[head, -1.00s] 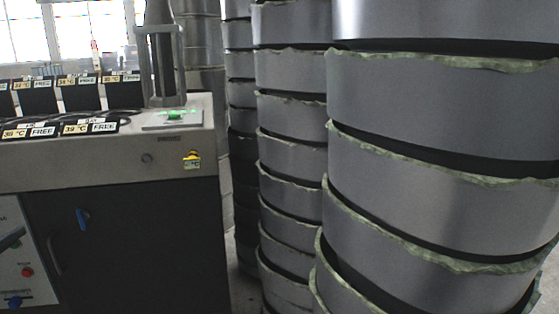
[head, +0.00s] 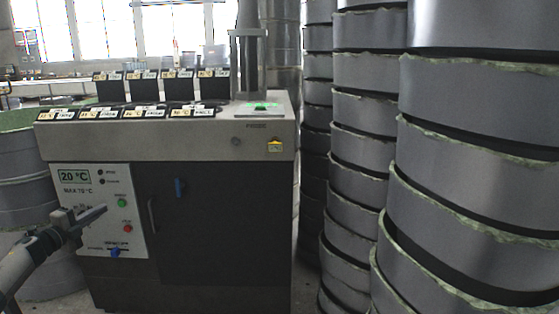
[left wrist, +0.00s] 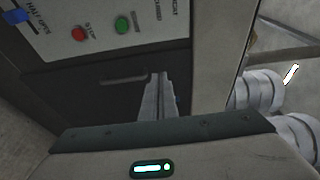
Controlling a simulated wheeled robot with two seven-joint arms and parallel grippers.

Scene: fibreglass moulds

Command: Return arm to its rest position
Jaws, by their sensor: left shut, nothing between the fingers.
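My left gripper (head: 88,216) is at the lower left of the head view, in front of the white control panel (head: 100,240) of the grey machine. Its fingers are together and empty. In the left wrist view the closed fingers (left wrist: 158,98) point at the machine's dark front, below the green and red buttons. A gap between fingers and machine cannot be judged exactly. My right gripper is not in view.
The grey machine (head: 265,150) has several labelled slots on top and a dark door (head: 215,235). Tall stacks of grey moulds (head: 470,180) stand close on its right. More moulds (head: 25,190) stand at the left, behind my arm. Windows are at the back.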

